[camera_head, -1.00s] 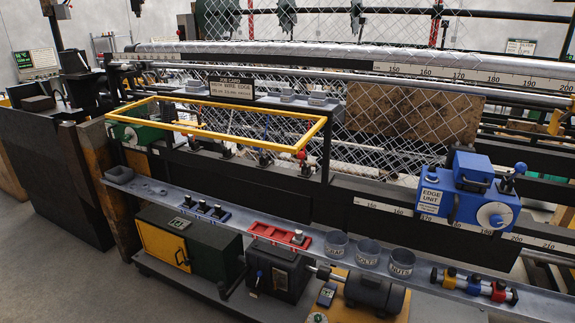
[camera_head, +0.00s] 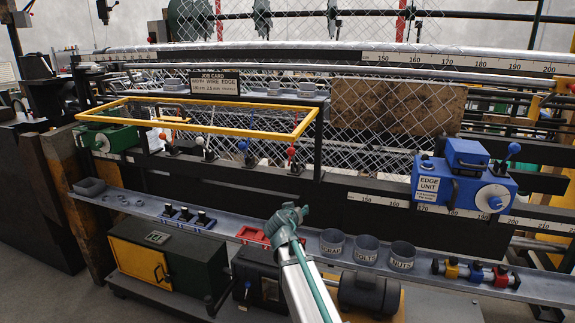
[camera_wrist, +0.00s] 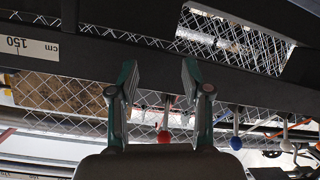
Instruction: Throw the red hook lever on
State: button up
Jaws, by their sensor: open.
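The red hook lever (camera_head: 291,151) is the rightmost of a row of ball-topped levers on the dark beam, behind the front of the yellow frame. Its red knob also shows in the wrist view (camera_wrist: 163,138), low in the picture and between my fingers. My gripper (camera_head: 290,213) is over the front shelf, in front of and below the lever in the head view. In the wrist view my gripper (camera_wrist: 160,76) has its two fingers apart with nothing between the tips. My gripper appears apart from the lever.
Blue (camera_head: 243,146), white (camera_head: 200,141) and orange (camera_head: 163,136) levers stand left of the red one. The yellow frame (camera_head: 215,128) spans in front of them. Cups (camera_head: 332,242) and a red tray (camera_head: 253,236) are on the shelf. A blue edge unit (camera_head: 465,185) sits right.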

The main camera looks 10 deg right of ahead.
aim_at(292, 157)
jog(key=w+a+r+t, duration=0.2)
jog(key=r, duration=0.6)
jog(key=w+a+r+t, duration=0.1)
jog(key=w+r+t, duration=0.15)
jog(key=r, duration=0.45)
jog(key=p+x, duration=0.2)
jog(key=x, duration=0.8)
jog(key=shift+w+r, duration=0.1)
jog(key=shift+w, duration=0.2)
grip_shut()
